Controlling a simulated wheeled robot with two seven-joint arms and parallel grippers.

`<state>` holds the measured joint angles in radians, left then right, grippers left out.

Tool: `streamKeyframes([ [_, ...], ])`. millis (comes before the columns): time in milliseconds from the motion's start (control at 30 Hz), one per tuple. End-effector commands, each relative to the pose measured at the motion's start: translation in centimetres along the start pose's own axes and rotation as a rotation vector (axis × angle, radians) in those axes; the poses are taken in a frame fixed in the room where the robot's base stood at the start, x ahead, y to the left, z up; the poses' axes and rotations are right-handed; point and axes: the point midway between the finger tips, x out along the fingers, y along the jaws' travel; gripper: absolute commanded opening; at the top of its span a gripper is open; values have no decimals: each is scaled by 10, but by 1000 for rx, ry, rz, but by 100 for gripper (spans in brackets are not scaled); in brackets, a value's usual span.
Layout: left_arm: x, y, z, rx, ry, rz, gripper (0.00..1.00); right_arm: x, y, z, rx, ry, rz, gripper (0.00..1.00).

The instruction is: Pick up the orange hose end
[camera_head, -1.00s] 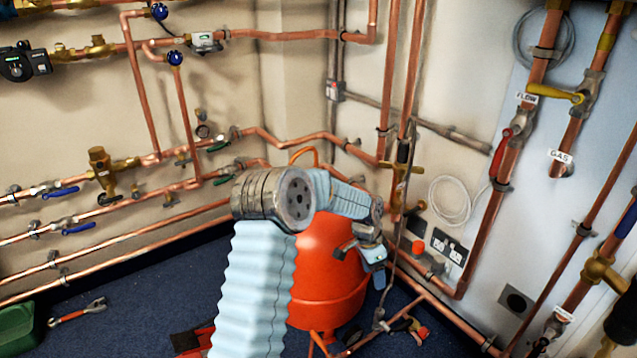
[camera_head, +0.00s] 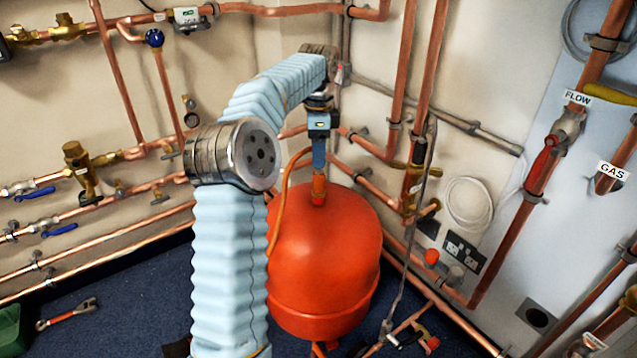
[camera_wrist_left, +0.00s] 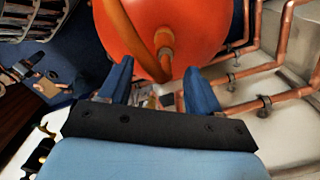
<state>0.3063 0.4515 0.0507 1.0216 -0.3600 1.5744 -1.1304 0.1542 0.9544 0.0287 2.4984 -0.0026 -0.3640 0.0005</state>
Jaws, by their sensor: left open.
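The orange hose (camera_head: 285,192) arcs beside the red vessel (camera_head: 325,255) and passes up behind my left gripper. It also shows in the left wrist view (camera_wrist_left: 122,25), curving over the vessel (camera_wrist_left: 195,25). An upright orange end piece (camera_head: 319,189) stands at the vessel's top, right below my left fingers. In the wrist view this end piece (camera_wrist_left: 165,42) shows beyond and between the fingertips. I cannot tell exactly how the hose joins it. My left gripper (camera_head: 319,168) points down and is open; its blue fingers (camera_wrist_left: 158,78) have nothing clearly between them. My right gripper is not in view.
Copper pipes (camera_head: 400,90) with valves run along both walls around the vessel. A coiled white cable (camera_head: 468,205) hangs at the right. A red-handled tool (camera_head: 66,314) lies on the blue floor at the left, where there is free room.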

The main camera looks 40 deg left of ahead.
Motion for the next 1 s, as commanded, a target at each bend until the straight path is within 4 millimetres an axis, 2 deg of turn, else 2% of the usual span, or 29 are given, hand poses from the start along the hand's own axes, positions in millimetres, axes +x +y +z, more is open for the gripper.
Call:
streamKeyframes([
  [33, 16, 0, 0, -1, -2, 3, 63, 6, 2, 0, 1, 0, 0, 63],
  [100, 30, 0, 1, -2, -1, 3, 63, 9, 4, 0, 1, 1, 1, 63],
  [200, 44, 0, 0, -1, -1, 2, 63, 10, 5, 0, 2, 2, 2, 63],
  [433, 64, -3, 0, -1, -1, 2, 63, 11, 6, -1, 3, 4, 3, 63],
  [633, 96, -8, -1, -1, -1, 2, 63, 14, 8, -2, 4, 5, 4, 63],
  [767, 105, -8, -1, -1, 0, 1, 63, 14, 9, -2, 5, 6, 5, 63],
  [967, 105, -8, -2, -2, 0, 0, 63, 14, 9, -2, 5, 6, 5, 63],
  [1000, 105, -8, -2, -2, 0, 0, 59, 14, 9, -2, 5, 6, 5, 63],
])
